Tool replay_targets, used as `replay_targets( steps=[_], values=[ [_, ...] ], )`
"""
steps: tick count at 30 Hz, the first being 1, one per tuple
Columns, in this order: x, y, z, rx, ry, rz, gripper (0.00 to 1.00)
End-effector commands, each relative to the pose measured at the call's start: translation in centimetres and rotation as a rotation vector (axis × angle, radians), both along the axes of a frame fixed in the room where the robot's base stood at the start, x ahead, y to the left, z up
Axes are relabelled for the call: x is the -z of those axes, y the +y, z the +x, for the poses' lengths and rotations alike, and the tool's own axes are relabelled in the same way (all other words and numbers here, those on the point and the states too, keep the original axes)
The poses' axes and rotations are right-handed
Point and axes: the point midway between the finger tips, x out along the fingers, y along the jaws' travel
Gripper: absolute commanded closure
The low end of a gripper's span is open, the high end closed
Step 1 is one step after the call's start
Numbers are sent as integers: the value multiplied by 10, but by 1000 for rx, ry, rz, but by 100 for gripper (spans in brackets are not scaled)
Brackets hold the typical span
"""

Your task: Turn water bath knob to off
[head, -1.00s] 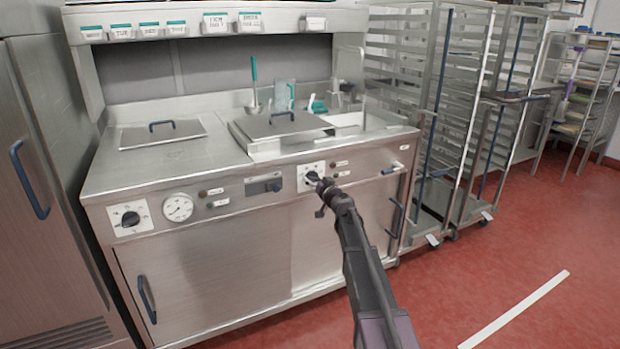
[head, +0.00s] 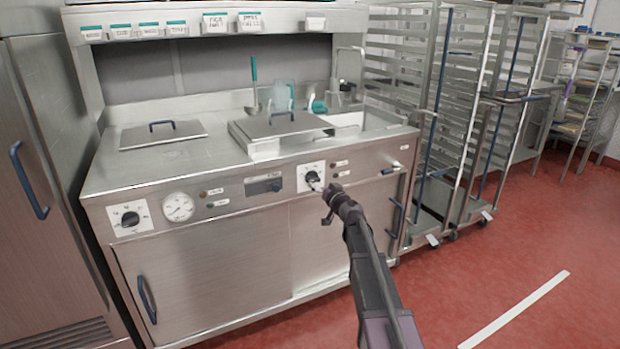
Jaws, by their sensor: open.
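The steel cooking unit has two dark knobs on white square plates on its front panel. The right knob (head: 312,176) is below the covered basin, and the left knob (head: 130,219) is beside a round gauge. I cannot read which is labelled water bath. My gripper (head: 322,192) is open and empty, just in front of and slightly below right of the right knob. A small gap seems to show between them. The right knob's pointer setting is too small to read.
A round gauge (head: 178,207) and a small dark display (head: 263,185) sit between the knobs. Blue door handles (head: 147,299) stick out below the panel. Wheeled racks (head: 440,130) stand to the right. The red floor in front is clear.

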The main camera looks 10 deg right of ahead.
Motion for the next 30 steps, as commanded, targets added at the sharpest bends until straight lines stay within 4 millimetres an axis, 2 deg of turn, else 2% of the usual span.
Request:
replay_targets(
  steps=[7, 20, 26, 30],
  values=[
    [0, -6, -19, 0, 0, 0, 0],
    [0, -7, -21, 0, 0, 0, 0],
    [4, 4, -32, -40, 19, -11, 0],
    [14, 23, -52, -114, 68, -35, 0]
  ],
)
